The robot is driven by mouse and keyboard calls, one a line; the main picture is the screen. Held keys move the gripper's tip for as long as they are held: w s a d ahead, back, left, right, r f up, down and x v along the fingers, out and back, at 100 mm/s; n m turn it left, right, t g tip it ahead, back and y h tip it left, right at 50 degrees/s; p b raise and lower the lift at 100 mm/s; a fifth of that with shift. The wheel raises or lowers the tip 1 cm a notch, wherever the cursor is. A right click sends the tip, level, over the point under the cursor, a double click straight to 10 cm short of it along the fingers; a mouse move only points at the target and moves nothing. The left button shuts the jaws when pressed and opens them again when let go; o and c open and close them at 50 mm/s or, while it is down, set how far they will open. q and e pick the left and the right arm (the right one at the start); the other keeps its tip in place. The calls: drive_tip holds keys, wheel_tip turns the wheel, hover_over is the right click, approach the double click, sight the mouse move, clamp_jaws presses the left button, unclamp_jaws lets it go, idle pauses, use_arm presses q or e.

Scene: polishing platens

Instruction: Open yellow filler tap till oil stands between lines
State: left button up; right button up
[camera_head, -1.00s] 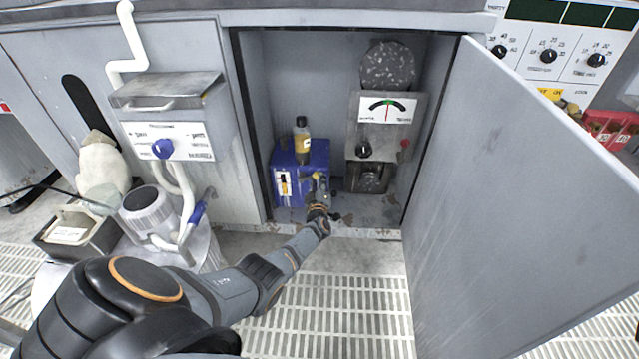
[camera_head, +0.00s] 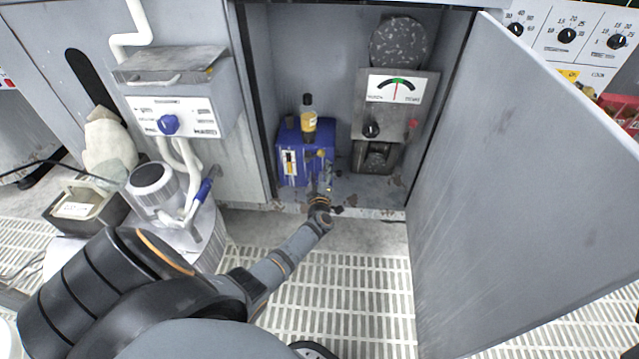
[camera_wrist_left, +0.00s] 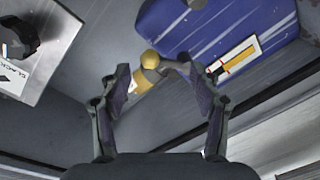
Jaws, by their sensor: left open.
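The blue oil box (camera_head: 318,171) stands on the cabinet floor, with an upright bottle (camera_head: 309,125) of amber liquid on top. Its sight gauge (camera_head: 290,163) is a white plate with a yellow strip, also in the left wrist view (camera_wrist_left: 236,60); the oil level against the lines is too small to read surely. The yellow filler tap (camera_head: 320,153) sticks out of the box's front right; its round yellow end (camera_wrist_left: 150,60) shows in the wrist view. My left gripper (camera_head: 327,180) is open in front of the tap, its fingers (camera_wrist_left: 156,76) either side of it in the picture; contact cannot be told.
A grey unit with a dial (camera_head: 395,89) and black knob (camera_head: 371,130) stands right of the box. The open cabinet door (camera_head: 520,170) bounds the right side; the cabinet's left edge (camera_head: 250,110) is close. A pump with white pipes (camera_head: 180,185) stands left of the cabinet.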

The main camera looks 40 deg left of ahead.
use_arm(q)
drive_tip(key=v, duration=0.6)
drive_tip(key=shift+s, duration=0.25)
